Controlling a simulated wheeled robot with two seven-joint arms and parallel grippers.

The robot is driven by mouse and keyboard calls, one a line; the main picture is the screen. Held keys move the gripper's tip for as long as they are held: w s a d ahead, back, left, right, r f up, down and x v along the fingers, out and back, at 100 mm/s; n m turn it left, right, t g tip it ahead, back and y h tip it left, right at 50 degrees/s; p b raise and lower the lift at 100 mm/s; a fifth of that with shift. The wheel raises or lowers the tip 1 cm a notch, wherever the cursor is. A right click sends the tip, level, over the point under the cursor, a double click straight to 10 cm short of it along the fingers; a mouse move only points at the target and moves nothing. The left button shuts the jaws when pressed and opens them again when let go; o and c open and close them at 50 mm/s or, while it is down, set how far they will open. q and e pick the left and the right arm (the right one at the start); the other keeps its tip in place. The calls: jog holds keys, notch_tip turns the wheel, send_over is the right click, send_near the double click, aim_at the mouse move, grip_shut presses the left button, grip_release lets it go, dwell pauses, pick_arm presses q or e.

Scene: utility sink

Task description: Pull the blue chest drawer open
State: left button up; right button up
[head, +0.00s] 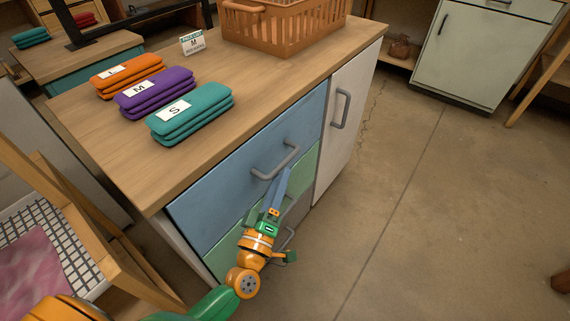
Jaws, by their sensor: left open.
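The blue drawer (225,190) is the top drawer of a wood-topped chest (110,160) in the middle of the head view. Its front looks flush with the chest, so it appears closed. It has a grey bar handle (290,160). My left gripper (279,183) is open, with its blue-grey fingers pointing up at the drawer front just below the handle. I cannot tell whether the fingers touch the handle. The gripper and wrist hide part of the lower drawers. My right gripper is not in view.
A green drawer (303,174) lies below the blue one, and a white door (345,120) is to its right. Orange, purple and teal folded cloths (190,119) and an orange basket (280,30) sit on top. A wooden rack (100,235) stands at left. The floor at right is clear.

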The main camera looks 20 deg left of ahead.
aim_at(287, 158)
pick_arm(q)
jog(key=x, duration=0.5)
jog(key=shift+w+r, duration=0.3)
jog(key=shift+w, duration=0.05)
grip_shut()
dwell(1.0)
